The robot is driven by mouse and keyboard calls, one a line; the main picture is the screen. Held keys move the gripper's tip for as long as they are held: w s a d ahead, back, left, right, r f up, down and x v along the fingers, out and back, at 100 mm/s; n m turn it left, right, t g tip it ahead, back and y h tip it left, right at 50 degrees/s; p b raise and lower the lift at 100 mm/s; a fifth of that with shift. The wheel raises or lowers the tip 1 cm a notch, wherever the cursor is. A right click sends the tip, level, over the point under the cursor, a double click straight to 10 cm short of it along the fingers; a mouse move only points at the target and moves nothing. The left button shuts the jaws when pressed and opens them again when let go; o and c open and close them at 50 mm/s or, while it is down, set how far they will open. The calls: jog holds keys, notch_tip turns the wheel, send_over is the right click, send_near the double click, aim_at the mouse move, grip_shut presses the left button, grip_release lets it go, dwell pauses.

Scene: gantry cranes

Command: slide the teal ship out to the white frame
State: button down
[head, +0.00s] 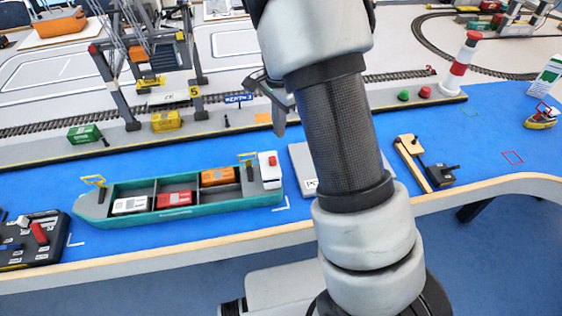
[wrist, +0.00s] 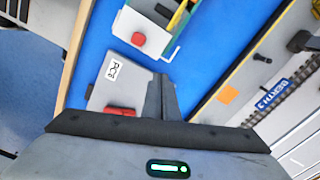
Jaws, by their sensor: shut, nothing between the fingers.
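The teal ship (head: 180,212) lies on the blue surface in the head view, long side roughly along the table's front edge. It carries white, red and orange containers and has a white deckhouse (head: 270,177) with a red knob at its right end. White corner marks of the frame (head: 285,205) show close by its ends; the ship appears to lie between them. The deckhouse end shows at the top of the wrist view (wrist: 140,30), beside a white corner mark (wrist: 172,54). My gripper (head: 279,128) is shut and empty, apart from the ship. Its fingers (wrist: 161,90) show in the wrist view.
A grey plate (head: 301,160) lies right of the ship, partly behind my arm. A dark control box (head: 30,240) stands left. The quay with rail, crane (head: 150,70) and containers runs behind.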

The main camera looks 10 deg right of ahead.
notch_tip(320, 180, down, 15)
jog(key=shift+r+b, duration=0.1)
jog(key=shift+b, duration=0.75)
